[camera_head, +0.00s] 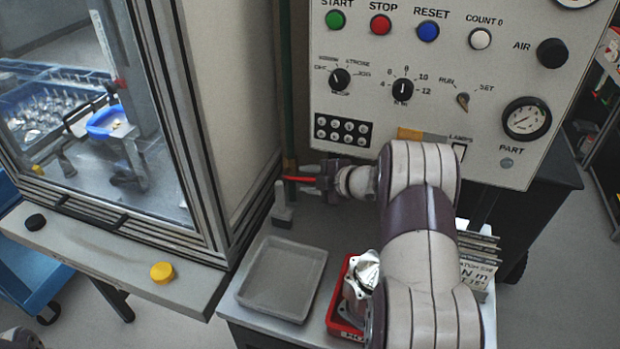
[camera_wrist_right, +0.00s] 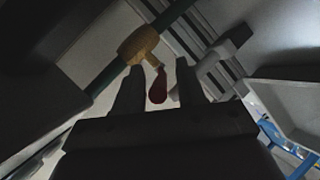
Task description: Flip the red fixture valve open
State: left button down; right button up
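The red valve lever (camera_head: 291,178) sticks out to the right from the green vertical pipe, between the machine cabinet and the control panel. In the right wrist view, the red lever (camera_wrist_right: 157,90) hangs from a brass valve body (camera_wrist_right: 138,45) on the pipe. My right gripper (camera_head: 307,179) reaches left over the bench to the lever. In the wrist view its two fingers (camera_wrist_right: 158,75) stand apart, with the lever between them and gaps visible on both sides.
A grey upright stand (camera_head: 283,203) is close below the gripper. An empty grey tray (camera_head: 272,302) and a red bin (camera_head: 335,322) with metal housings are on the bench. The control panel (camera_head: 370,55) rises behind my right arm. The cabinet (camera_head: 225,100) stands to the left.

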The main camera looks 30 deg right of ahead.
jog(key=v, duration=1.2)
jog(key=shift+s+b, duration=0.3)
jog(key=shift+b, duration=0.15)
jog(key=shift+d+r, duration=0.1)
jog(key=shift+c, duration=0.3)
